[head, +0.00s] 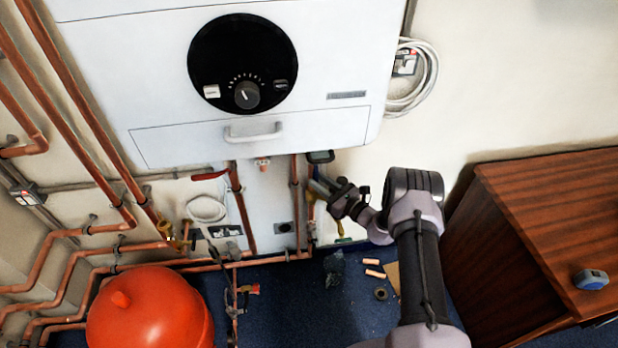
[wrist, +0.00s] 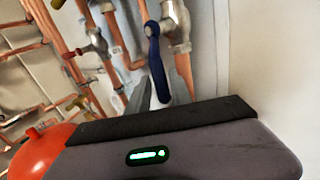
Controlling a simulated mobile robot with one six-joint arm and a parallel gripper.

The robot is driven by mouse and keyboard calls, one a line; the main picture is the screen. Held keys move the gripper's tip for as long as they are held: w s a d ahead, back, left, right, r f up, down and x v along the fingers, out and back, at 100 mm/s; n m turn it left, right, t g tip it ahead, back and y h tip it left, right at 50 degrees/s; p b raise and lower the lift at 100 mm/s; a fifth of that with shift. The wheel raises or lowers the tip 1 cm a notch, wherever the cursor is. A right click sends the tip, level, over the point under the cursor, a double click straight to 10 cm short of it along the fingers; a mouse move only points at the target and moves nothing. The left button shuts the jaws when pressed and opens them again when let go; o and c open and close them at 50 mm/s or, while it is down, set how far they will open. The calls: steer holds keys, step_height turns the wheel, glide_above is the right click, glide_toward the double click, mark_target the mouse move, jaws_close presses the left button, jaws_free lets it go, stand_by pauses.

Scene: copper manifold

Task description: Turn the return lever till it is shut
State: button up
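A blue lever (wrist: 155,62) hangs down from a silver valve body (wrist: 178,25) on a copper pipe in the wrist view. It lies roughly along the pipe, and I take it to be the return lever. In the wrist view my gripper's housing fills the bottom, with a grey finger-like part just left of the lever's lower end. I cannot tell whether it touches the lever, or how far the fingers are apart.
A red lever (head: 210,174) sits on a pipe to the left, under the white boiler (head: 345,60). An orange-red vessel (head: 150,312) stands lower left. A wooden cabinet (head: 520,215) stands right of my arm. Copper pieces (head: 374,273) lie on the blue floor.

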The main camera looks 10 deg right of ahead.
steer(key=b+x, duration=0.1)
steer(key=x, duration=0.4)
steer(key=shift+s, duration=0.1)
jaws_close()
steer(key=shift+f, duration=0.1)
stand_by(1.1)
